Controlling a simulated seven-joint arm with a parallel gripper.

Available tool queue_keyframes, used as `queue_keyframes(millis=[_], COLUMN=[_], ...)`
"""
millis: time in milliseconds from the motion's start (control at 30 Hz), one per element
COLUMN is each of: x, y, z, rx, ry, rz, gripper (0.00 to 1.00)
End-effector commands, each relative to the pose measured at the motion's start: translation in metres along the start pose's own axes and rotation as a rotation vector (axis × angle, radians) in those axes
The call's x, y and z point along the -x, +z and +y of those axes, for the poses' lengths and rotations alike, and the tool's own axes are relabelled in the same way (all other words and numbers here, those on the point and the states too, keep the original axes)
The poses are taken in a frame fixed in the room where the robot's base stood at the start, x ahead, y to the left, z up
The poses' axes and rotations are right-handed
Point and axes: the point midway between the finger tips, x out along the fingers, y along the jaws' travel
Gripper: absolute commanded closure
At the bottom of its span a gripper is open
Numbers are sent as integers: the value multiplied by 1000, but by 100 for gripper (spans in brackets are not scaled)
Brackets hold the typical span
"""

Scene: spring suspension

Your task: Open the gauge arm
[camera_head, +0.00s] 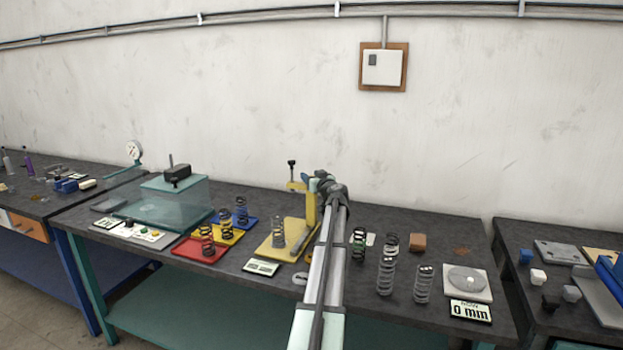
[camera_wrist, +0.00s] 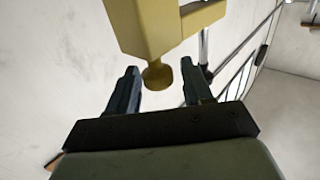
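The yellow gauge (camera_head: 309,212) stands upright on a yellow base plate (camera_head: 268,252) at the middle of the bench, with a black-topped rod at its upper left. A dark coil spring (camera_head: 278,232) stands on that plate. My gripper (camera_head: 318,182) is at the upper part of the gauge; my arm hides some of the gauge's right side. In the wrist view, a yellow block (camera_wrist: 160,25) with a rounded knob (camera_wrist: 158,76) hangs between the two dark fingers of my gripper (camera_wrist: 160,88). The fingers are open, with a gap visible on each side of the knob.
Red (camera_head: 190,249), yellow and blue trays with springs lie left of the gauge. A clear box (camera_head: 165,203) stands farther left. Several loose springs (camera_head: 386,275) and a scale (camera_head: 466,281) with a "0 mm" display (camera_head: 470,311) stand to the right.

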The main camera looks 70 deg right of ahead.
Motion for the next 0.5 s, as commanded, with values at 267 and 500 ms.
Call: queue_keyframes(millis=[267,500], x=[0,21], y=[0,1], z=[0,-1], rx=[0,0], ry=[0,2], rz=[-1,-1], gripper=[45,45])
